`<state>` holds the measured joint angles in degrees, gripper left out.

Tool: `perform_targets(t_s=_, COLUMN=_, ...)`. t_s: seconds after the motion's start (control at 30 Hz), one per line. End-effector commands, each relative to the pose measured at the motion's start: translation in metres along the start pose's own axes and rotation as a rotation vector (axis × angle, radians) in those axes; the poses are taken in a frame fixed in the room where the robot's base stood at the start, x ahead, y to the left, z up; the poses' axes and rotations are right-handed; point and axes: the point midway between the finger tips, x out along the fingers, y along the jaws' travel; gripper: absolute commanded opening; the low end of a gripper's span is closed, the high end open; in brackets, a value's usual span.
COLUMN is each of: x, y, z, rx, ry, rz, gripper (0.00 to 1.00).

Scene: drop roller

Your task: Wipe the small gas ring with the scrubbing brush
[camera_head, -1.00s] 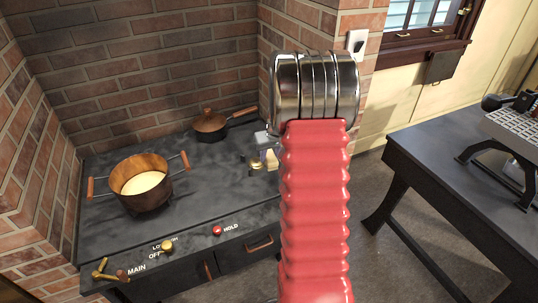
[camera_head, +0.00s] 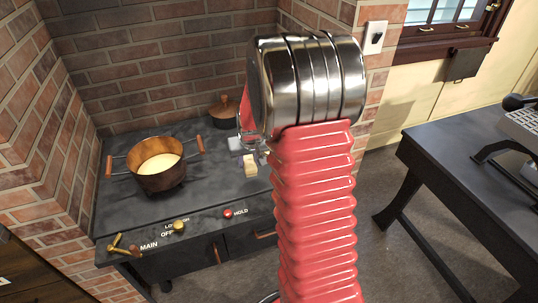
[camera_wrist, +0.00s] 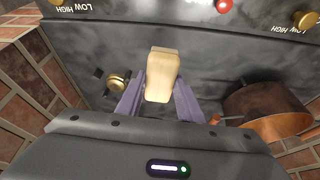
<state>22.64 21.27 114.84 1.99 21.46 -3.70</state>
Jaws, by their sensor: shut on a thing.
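The scrubbing brush, a pale wooden block (camera_wrist: 163,75), sits between the purple fingers of my gripper (camera_wrist: 158,98), which is shut on it. In the head view the brush (camera_head: 250,166) is low over the right part of the dark stove top, just below and left of my arm's metal joint. Its bristles do not show, and I cannot tell whether it touches the surface. The small gas ring cannot be made out in either view; my arm, gripper and brush cover part of the stove top.
A copper pot (camera_head: 159,173) with pale contents stands on the left of the stove (camera_head: 205,190). A lidded copper pan (camera_head: 222,112) stands at the back, partly hidden by my arm. Control knobs, including a red one (camera_head: 228,213), line the front. Brick walls close the back and left.

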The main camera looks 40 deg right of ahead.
Motion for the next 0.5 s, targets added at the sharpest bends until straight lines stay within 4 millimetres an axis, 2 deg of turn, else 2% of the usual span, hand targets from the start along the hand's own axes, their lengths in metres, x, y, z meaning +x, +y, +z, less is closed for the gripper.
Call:
perform_targets(t_s=0.03, x=-0.005, y=-0.023, z=0.003, rx=-0.029, ry=0.002, rz=-0.012, gripper=0.0)
perform_targets(t_s=0.1, x=-0.011, y=-0.049, z=0.009, rx=-0.062, ry=0.002, rz=-0.027, gripper=0.0)
perform_targets(t_s=0.4, x=-0.04, y=-0.157, z=0.036, rx=-0.23, ry=0.003, rz=-0.096, gripper=0.0)
perform_targets(t_s=0.5, x=-0.049, y=-0.184, z=0.044, rx=-0.28, ry=0.003, rz=-0.117, gripper=0.0)
